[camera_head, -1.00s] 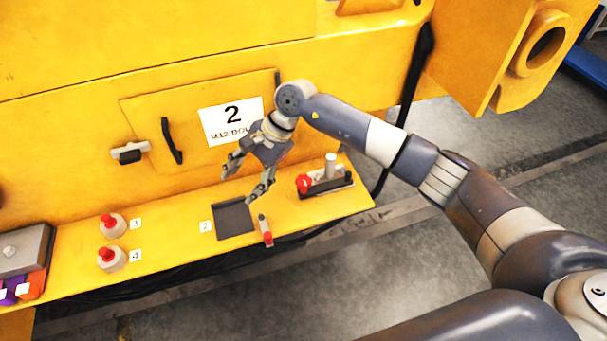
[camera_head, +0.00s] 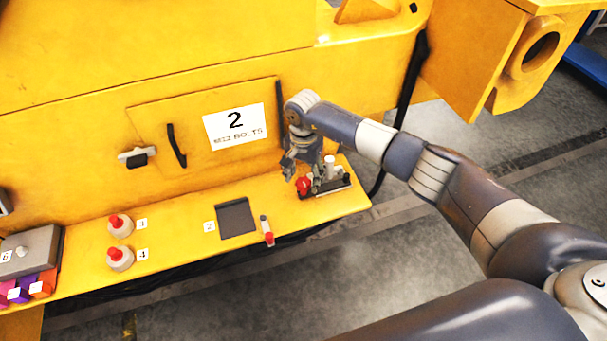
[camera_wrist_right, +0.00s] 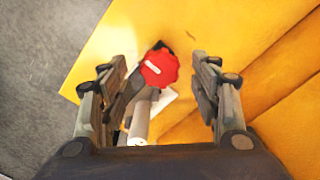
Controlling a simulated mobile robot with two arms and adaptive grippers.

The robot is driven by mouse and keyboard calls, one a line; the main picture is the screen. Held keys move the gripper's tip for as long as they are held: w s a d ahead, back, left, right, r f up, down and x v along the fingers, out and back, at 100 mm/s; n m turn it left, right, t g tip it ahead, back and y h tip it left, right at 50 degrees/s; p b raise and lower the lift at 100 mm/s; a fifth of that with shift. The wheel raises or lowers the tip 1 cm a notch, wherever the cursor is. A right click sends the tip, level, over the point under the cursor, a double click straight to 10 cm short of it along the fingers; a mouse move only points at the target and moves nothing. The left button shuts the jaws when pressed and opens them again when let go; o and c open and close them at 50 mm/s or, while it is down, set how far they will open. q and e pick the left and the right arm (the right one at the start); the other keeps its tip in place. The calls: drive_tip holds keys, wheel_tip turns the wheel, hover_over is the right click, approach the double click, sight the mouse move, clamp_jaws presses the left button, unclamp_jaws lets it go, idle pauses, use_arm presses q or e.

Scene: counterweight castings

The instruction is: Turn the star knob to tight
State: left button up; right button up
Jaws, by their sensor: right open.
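The red star knob (camera_head: 304,185) sits on a dark fixture (camera_head: 328,189) at the right end of the yellow ledge. In the right wrist view the knob (camera_wrist_right: 159,68) has a scalloped rim and a short white mark on its face. My right gripper (camera_head: 302,172) is just above the knob, partly in front of the fixture. In the wrist view its open fingers (camera_wrist_right: 160,88) stand on either side of the knob, apart from it. A light grey cylinder (camera_wrist_right: 140,122) is beside the knob, nearer the palm. My left gripper is not in view.
A dark square tray (camera_head: 237,218), a small red-and-white tube (camera_head: 267,230) and two red-topped pots (camera_head: 120,226) (camera_head: 120,259) are on the yellow ledge (camera_head: 180,238). A grey box (camera_head: 30,250) stands at the far left. A yellow wall with a black handle (camera_head: 176,146) rises behind.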

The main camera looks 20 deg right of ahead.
drive_tip(key=shift+f, duration=0.6)
drive_tip(key=c, duration=1)
drive_tip(key=shift+c, duration=0.2)
